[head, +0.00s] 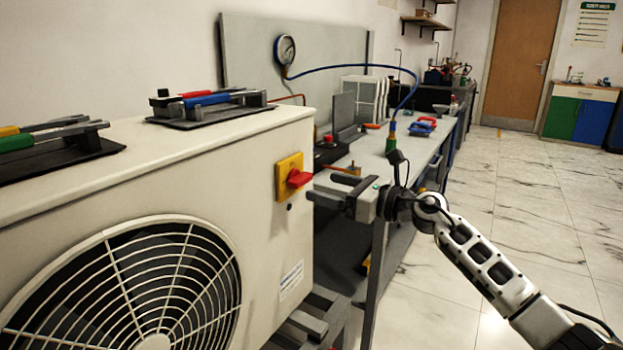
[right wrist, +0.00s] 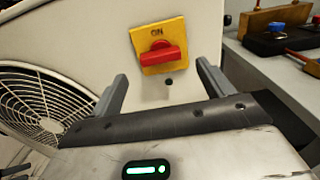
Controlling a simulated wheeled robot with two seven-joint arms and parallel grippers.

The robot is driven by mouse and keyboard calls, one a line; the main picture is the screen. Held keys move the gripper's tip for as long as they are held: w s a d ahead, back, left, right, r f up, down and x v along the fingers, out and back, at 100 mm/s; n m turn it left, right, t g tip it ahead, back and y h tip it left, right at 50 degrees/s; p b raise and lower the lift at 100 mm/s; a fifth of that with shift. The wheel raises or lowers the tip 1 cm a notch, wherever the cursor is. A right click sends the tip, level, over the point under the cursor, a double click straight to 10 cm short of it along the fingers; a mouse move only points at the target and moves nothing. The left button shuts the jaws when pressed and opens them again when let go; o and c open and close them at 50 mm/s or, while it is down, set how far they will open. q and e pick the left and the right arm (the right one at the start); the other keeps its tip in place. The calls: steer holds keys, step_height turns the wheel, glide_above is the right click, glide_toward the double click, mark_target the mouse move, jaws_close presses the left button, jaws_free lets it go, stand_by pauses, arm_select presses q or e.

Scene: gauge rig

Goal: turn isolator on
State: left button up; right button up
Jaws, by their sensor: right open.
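The isolator is a yellow square plate with a red rotary handle (head: 298,178) on the side of the cream outdoor unit. In the right wrist view the red handle (right wrist: 158,55) lies roughly level across the yellow plate (right wrist: 160,72), with the letters "ON" above it. My right gripper (head: 318,188) is beside the isolator. In the right wrist view my right gripper (right wrist: 162,82) has its two fingers apart, with the handle seen beyond and between them. No contact with the handle shows. My left gripper is not in view.
The outdoor unit (head: 60,210) with its fan grille (head: 150,290) fills the left. Tool racks (head: 210,105) stand on top. Floor (head: 480,200) at right is clear.

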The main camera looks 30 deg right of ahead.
mark_target(306, 182)
steer(key=x, duration=0.5)
steer(key=c, duration=1)
